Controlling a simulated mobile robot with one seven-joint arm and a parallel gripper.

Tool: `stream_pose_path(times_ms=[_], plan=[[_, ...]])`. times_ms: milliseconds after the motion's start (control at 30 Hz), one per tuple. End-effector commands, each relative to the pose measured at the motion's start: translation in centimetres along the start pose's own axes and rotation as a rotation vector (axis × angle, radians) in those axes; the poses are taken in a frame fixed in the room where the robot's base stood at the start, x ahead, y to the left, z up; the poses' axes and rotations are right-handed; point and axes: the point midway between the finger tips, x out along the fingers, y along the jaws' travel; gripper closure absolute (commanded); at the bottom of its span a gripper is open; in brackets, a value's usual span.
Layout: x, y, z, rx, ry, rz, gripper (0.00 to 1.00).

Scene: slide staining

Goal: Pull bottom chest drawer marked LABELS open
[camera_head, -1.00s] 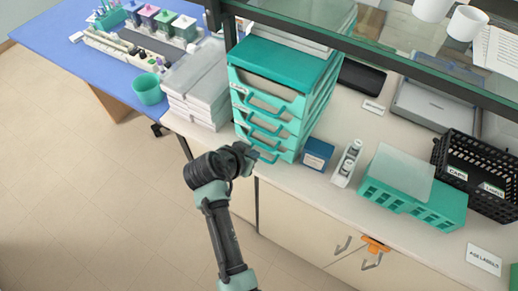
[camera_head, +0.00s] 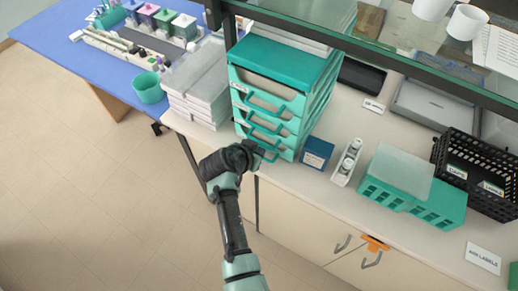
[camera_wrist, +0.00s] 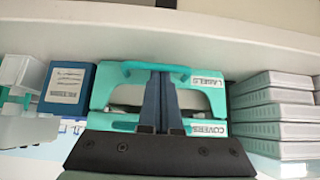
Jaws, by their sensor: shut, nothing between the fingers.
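The teal drawer chest (camera_head: 285,55) stands on the bench with several drawers stacked, each with a loop handle; all look closed. In the wrist view, which is upside down, the LABELS drawer (camera_wrist: 103,90) carries a white tag and a teal handle (camera_wrist: 130,66).
A blue box (camera_head: 317,153) and a white bottle holder (camera_head: 347,162) stand right of the chest. Stacked grey boxes (camera_head: 195,95) stand close on its left. A glass shelf edge (camera_head: 400,66) runs above. The floor in front is clear.

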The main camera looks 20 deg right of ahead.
Motion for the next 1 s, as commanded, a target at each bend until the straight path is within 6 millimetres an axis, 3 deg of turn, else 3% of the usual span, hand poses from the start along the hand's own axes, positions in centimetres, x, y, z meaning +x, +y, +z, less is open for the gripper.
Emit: stream_pose_path(times_ms=[267,700,1000], plan=[[-2.9,-0.1,2.9,-0.007,-0.001,-0.001,1.0],[-9.1,-0.3,10.0,-0.005,-0.001,-0.002,1.0],[-11.2,-0.3,12.4,-0.003,-0.002,-0.001,1.0]])
